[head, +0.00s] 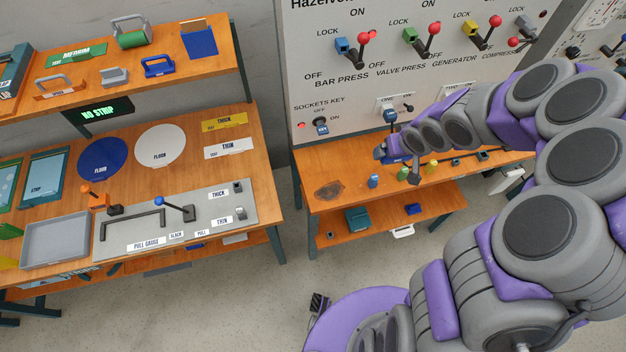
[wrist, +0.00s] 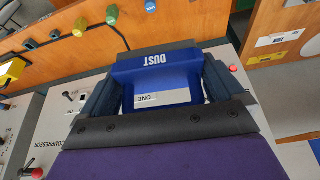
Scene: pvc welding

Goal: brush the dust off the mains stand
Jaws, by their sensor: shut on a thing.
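The mains stand (head: 306,165) is the orange-topped bench in front of the tall grey switch panel (head: 350,85), right of centre in the head view. A dark brown dust patch (head: 329,190) lies on the left part of its top. My gripper (wrist: 160,85) is shut on a blue brush block (wrist: 155,72) marked DUST, between its two dark fingers in the wrist view. In the head view my gripper (head: 397,158) is above the stand, right of the dust patch. The block's bristles are hidden, and contact with the top cannot be told.
Small blue (head: 373,181), green (head: 403,173) and yellow (head: 432,166) pieces stand along the stand's top. A teal box (head: 357,219) sits on its lower shelf. The left workbench (head: 262,160) stands across a floor gap (head: 285,285).

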